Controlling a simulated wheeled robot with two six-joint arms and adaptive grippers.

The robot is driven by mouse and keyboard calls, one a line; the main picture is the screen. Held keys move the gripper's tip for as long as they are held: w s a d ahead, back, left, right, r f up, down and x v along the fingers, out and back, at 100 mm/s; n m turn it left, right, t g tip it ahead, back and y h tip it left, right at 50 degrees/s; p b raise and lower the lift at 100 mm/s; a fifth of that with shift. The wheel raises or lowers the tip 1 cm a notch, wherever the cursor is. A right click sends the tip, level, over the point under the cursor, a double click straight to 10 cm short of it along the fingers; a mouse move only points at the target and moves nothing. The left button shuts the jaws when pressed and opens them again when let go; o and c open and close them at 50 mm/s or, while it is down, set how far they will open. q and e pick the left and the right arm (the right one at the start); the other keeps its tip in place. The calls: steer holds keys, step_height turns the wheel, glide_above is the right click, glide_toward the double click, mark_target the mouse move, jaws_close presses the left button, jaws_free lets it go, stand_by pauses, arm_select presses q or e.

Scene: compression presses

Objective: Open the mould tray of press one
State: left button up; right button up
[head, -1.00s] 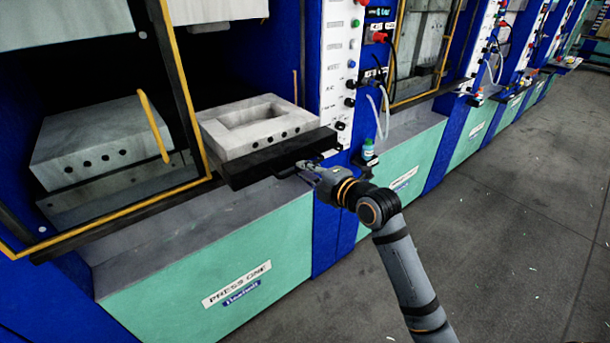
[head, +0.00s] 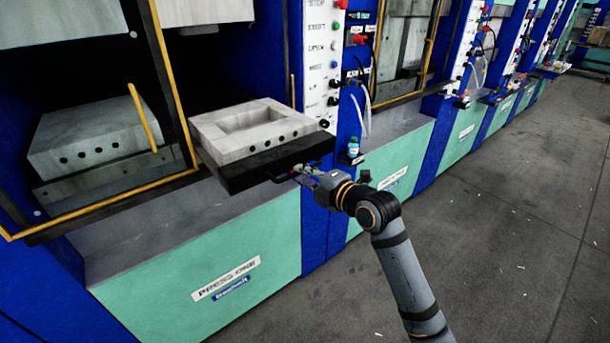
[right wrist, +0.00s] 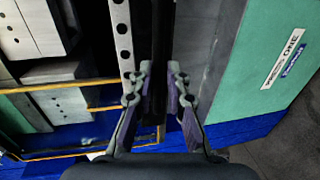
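The mould tray of press one is a pale block with a square recess (head: 250,125) on a black carrier (head: 245,175). It juts out of the press front, past the ledge. A dark bar handle (head: 285,178) runs along the carrier's front edge. My right gripper (head: 302,172) is at this handle, its fingers on either side of the bar. In the right wrist view the right gripper (right wrist: 160,80) has its two fingers close to the dark bar, which mostly hides in shadow between them. My left gripper is not in view.
The press one label (head: 226,278) is on the green base below. A control panel (head: 322,60) stands just right of the tray, with a small bottle (head: 352,148) beside it. Open grey floor (head: 490,250) lies to the right.

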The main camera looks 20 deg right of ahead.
steer(key=shift+o, duration=1.2)
steer(key=shift+w+f, duration=0.1)
steer(key=shift+f, duration=0.2)
steer(key=shift+o, duration=0.4)
steer(key=shift+w+d, duration=0.1)
steer(key=shift+w, duration=0.15)
steer(key=v, duration=0.7)
steer(key=shift+s, duration=0.2)
